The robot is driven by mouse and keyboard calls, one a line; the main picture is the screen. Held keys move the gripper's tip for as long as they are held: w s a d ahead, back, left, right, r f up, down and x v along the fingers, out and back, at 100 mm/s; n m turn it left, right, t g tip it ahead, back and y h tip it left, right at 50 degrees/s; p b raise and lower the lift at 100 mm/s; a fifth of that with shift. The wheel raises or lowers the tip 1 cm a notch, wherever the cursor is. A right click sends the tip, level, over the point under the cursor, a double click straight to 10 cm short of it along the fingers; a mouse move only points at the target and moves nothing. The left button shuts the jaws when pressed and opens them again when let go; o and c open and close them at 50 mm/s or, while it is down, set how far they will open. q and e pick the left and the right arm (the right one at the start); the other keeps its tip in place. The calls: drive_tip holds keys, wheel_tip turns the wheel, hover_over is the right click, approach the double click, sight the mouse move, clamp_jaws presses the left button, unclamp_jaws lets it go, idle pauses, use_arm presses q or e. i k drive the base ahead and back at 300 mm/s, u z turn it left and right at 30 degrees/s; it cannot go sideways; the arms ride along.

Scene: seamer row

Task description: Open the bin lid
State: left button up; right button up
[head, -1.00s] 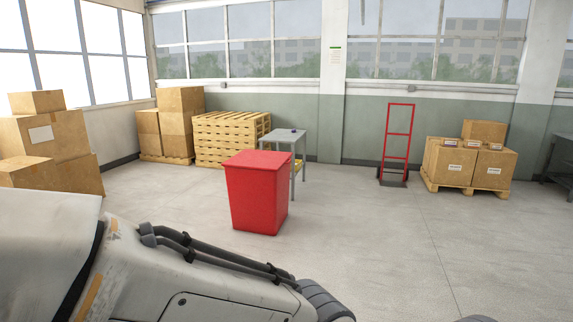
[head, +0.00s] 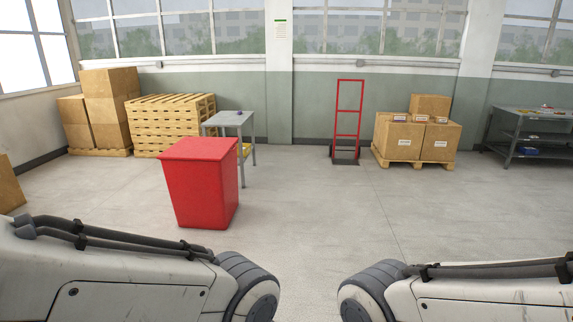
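A red bin (head: 200,186) stands on the floor, left of the middle of the head view. Its flat red lid (head: 200,149) lies down on top and looks shut. Parts of both my arms show along the bottom edge of the view, one at the left and one at the right. The bin stands beyond them, and neither arm touches it. Both grippers are out of the picture.
A small grey table (head: 228,119) stands just behind the bin. Farther back are stacked pallets (head: 172,123), a red hand truck (head: 348,122), boxes on a pallet (head: 418,134) and a grey workbench (head: 527,134). The floor at centre and right is clear.

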sight(203, 149)
drive_tip(key=u, duration=0.2)
drive_tip(key=i, duration=1.95)
drive_tip(key=u, duration=0.4)
drive_tip(key=i, duration=3.05)
